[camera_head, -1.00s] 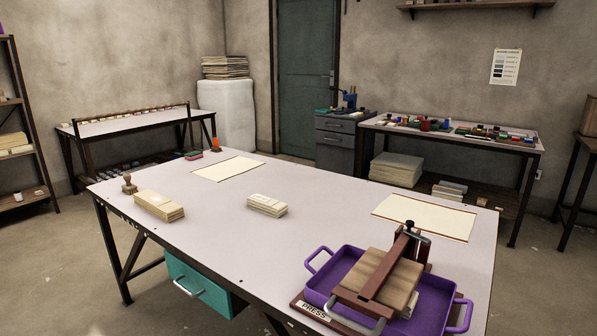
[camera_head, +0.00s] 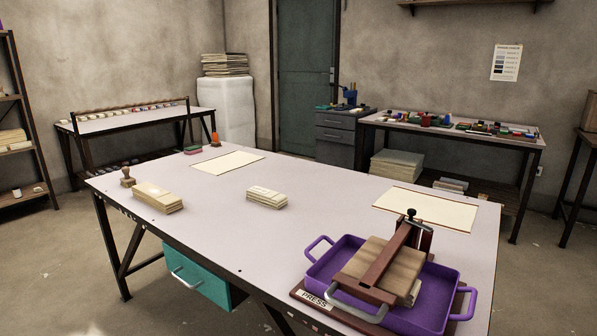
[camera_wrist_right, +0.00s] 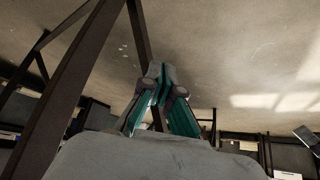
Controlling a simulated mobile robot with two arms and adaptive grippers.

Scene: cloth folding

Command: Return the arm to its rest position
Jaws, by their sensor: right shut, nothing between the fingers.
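My right gripper (camera_wrist_right: 160,75) shows in the right wrist view with its fingertips together and nothing between them. It is close to dark metal table legs and bare floor, away from any cloth. Neither gripper shows in the head view. A purple tray (camera_head: 441,323) sits at the table's near right, with a press (camera_head: 382,268) in it. A stack of folded cream cloths (camera_head: 159,197) and a smaller stack (camera_head: 266,197) lie on the table (camera_head: 230,225).
Two flat cream sheets lie at the table's far left (camera_head: 228,160) and far right (camera_head: 425,208). A wooden stamp (camera_head: 127,176) stands at the left corner. A teal drawer (camera_head: 196,278) hangs under the front edge.

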